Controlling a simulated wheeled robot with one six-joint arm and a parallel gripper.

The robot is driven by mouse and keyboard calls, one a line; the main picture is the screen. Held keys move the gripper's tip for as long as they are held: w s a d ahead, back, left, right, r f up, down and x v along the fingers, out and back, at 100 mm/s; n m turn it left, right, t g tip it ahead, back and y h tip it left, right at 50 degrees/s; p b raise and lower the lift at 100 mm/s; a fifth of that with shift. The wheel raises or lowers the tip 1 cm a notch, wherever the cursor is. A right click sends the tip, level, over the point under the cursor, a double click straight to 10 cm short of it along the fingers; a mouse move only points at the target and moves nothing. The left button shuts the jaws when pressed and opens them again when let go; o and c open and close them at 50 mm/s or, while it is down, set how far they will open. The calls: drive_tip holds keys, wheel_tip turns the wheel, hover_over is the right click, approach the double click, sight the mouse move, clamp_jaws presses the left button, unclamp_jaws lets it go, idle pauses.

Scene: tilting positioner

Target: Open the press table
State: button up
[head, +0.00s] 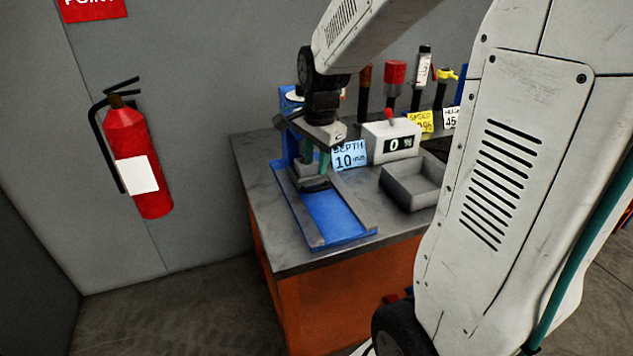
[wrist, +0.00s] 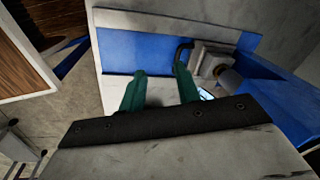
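The press table is a blue plate (head: 335,212) between grey side rails on the workbench; its blue surface also shows in the wrist view (wrist: 135,50). A small grey block (head: 311,171) with a dark part sits at its back end; the block shows right of the fingers in the wrist view (wrist: 212,58). A dark bent bar (wrist: 183,50) stands beside the block, near the right fingertip; I cannot tell whether they touch. My gripper (head: 315,157) points down over the back of the press. Its green fingers (wrist: 160,72) are apart, with nothing visibly held between them.
A grey box reading 0 % (head: 395,142) with a red knob and a blue depth card (head: 349,156) reading 10 stand close right of my gripper. A grey open tray (head: 412,187) lies right of the press. Several tools stand behind. A fire extinguisher (head: 133,150) hangs left.

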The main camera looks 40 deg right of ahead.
sight(319, 190)
drive_tip(key=w+d+f+m, duration=0.1)
drive_tip(key=f, duration=0.3)
drive_tip(key=w+d+f+m, duration=0.1)
drive_tip(key=w+d+f, duration=0.1)
drive_tip(key=f, duration=0.1)
drive_tip(key=w+d+f+m, duration=0.2)
drive_tip(key=f, duration=0.2)
drive_tip(key=shift+w+f, duration=0.1)
drive_tip(key=shift+f, duration=0.25)
